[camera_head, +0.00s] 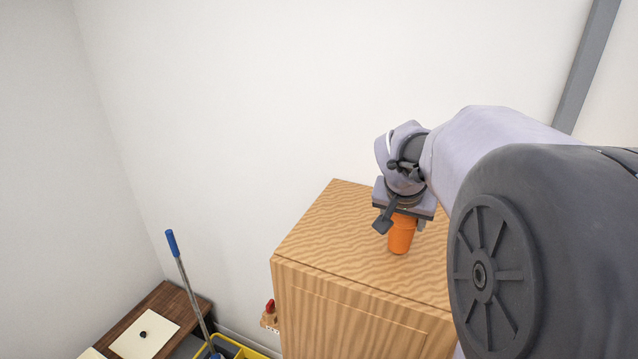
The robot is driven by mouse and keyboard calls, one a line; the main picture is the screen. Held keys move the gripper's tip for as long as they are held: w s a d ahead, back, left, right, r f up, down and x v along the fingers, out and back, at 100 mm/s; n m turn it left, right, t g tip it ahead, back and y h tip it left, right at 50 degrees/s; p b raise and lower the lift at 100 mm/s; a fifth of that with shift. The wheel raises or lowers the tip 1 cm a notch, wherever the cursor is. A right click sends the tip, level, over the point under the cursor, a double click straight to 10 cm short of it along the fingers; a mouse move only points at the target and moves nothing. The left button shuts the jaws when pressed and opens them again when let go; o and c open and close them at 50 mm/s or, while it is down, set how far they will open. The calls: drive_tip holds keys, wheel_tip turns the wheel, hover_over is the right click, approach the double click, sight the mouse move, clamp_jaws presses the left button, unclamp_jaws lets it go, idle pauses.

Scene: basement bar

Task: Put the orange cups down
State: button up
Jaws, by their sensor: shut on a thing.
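The orange cups (401,236) show as one orange shape at the top of the wooden cabinet (335,235). How many are stacked there I cannot tell. My gripper (401,222) points down and is shut on the orange cups, with a finger on either side of them. The upper part of the cups is hidden by the gripper. Their lower end appears at or just above the cabinet top; I cannot tell whether it touches.
The cabinet top is clear to the left of the cups. A low dark wooden table (185,301) with a pale sheet (146,338) stands at lower left. A blue-handled mop (184,275) leans by a yellow bucket (232,347). White walls stand behind.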

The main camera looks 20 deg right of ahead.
drive_tip(key=shift+f, duration=0.4)
drive_tip(key=shift+w+d, duration=0.1)
drive_tip(key=shift+w, duration=0.1)
drive_tip(key=shift+f, duration=0.1)
drive_tip(key=shift+s+f+b, duration=0.1)
drive_tip(key=shift+b, duration=0.2)
drive_tip(key=o, duration=1.4)
